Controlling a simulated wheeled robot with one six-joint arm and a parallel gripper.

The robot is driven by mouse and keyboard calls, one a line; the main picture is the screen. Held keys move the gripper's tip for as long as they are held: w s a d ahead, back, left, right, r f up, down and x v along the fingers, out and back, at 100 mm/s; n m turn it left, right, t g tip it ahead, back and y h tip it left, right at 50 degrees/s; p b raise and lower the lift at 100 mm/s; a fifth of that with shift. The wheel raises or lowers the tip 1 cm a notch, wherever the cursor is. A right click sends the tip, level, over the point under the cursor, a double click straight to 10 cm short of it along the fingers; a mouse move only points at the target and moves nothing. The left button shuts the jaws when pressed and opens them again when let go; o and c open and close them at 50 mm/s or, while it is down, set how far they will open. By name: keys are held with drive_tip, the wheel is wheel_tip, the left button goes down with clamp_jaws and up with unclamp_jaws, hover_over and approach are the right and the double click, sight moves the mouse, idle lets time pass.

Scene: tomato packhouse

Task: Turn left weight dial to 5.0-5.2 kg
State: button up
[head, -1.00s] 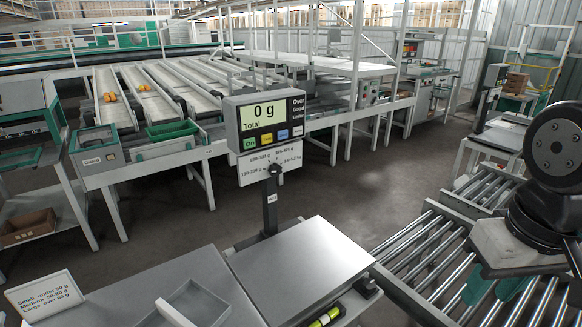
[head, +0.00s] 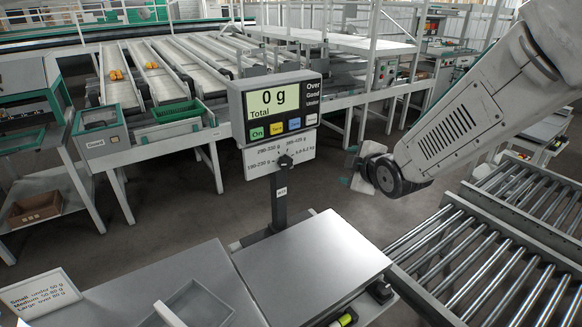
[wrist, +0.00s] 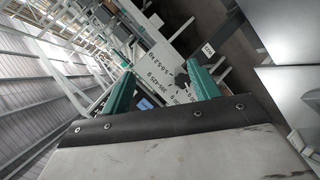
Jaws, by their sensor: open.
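The left weight dial (head: 284,160) is a small dark knob on a white plate (head: 262,165) under the scale display. The plate carries several printed weight ranges, with a kg range at its lower right. Which range the dial points at is too small to tell. My gripper (head: 350,166) is to the right of the plate, apart from it. In the wrist view my gripper (wrist: 162,82) has two teal fingers spread apart with nothing between them. The plate (wrist: 157,60) shows tilted beyond the fingers, with the dark dial (wrist: 181,76) near the right finger.
The scale display (head: 275,107) reads 0 g on a post above a bare metal scale plate (head: 310,255). Roller conveyors (head: 480,260) lie at the right. A size sign (head: 40,295) stands at the lower left. Open floor lies behind the scale.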

drive_tip(key=w+a+f+n+t+y, duration=0.2)
drive_tip(key=w+a+f+n+y, duration=0.15)
drive_tip(key=a, duration=0.25)
drive_tip(key=n+t+y, duration=0.1)
drive_tip(key=n+y, duration=0.2)
drive_tip(key=n, duration=0.2)
approach(287, 164)
drive_tip(key=x, duration=0.8)
drive_tip(key=shift+w+f, duration=0.1)
drive_tip(key=shift+w, duration=0.15)
drive_tip(key=c, duration=0.9)
